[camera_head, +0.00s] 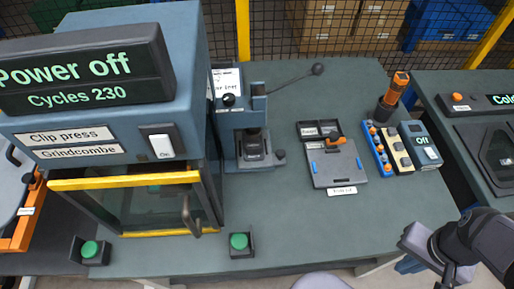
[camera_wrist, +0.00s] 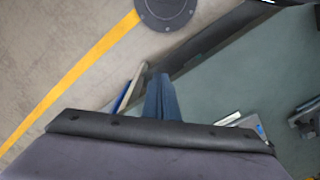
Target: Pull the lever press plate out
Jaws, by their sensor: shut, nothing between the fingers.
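The lever press (camera_head: 232,116) stands on the bench right of the clip press, its lever ending in a dark ball knob (camera_head: 317,69) that points up and right. Its plate (camera_head: 254,158) lies at the foot of the press under the ram, with a dark part on it. I cannot tell exactly how far in the plate sits. My gripper (camera_head: 408,266) is at the lower right, beyond the bench's front edge, far from the press. Its blue fingers also show in the wrist view (camera_wrist: 161,97), shut and empty. The wrist view does not show the press.
The clip press (camera_head: 110,85) with a yellow-edged guard stands at left. Green buttons (camera_head: 239,241) sit along the front. A grey fixture (camera_head: 336,168) with an orange handle, an orange-handled tool (camera_head: 397,87) and a switch box (camera_head: 424,146) stand at right.

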